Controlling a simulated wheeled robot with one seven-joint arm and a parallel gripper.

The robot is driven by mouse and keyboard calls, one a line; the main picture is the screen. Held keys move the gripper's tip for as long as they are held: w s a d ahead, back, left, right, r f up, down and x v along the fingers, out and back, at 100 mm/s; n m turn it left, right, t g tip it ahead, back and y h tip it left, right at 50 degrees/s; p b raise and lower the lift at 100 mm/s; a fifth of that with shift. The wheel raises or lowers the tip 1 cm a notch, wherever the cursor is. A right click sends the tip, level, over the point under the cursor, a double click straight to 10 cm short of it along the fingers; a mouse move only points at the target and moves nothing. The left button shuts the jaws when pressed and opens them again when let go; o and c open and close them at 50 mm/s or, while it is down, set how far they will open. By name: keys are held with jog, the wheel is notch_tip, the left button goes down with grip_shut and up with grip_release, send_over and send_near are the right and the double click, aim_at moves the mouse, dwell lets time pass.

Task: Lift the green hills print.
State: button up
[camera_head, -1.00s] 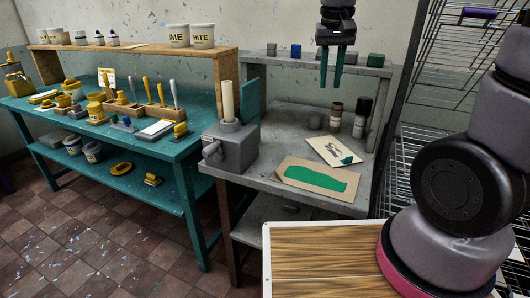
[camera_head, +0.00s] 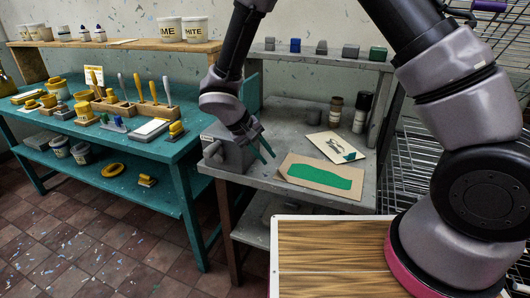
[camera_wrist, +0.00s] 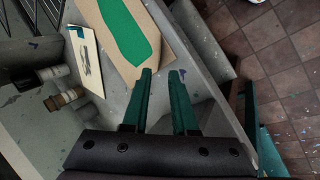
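A brown card with a broad green shape (camera_head: 318,176), which looks like the green hills print, lies flat on the grey table (camera_head: 250,178). In the wrist view the card (camera_wrist: 112,40) lies just beyond my fingertips. A paler card (camera_head: 334,147) with a dark figure and a green corner lies behind it, close to its edge; it also shows in the wrist view (camera_wrist: 86,62). My gripper (camera_head: 266,153) is open and empty, its two green fingers apart (camera_wrist: 162,72). It hangs near the left end of the brown card and appears not to touch it.
Brown (camera_head: 335,110) and dark (camera_head: 362,112) bottles stand behind the cards. A raised shelf (camera_head: 330,61) holds small blocks. A teal bench (camera_head: 140,142) with tools stands left.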

aim_at(282, 176)
jog(key=x, duration=0.6)
jog(key=shift+d+f, duration=0.2)
jog(key=shift+f, duration=0.1)
jog(key=shift+w+d+f, duration=0.1)
jog(key=shift+d+f, duration=0.05)
jog(key=shift+f, duration=0.15)
jog(key=shift+c, duration=0.9)
grip_shut()
jog(key=shift+r, duration=0.85)
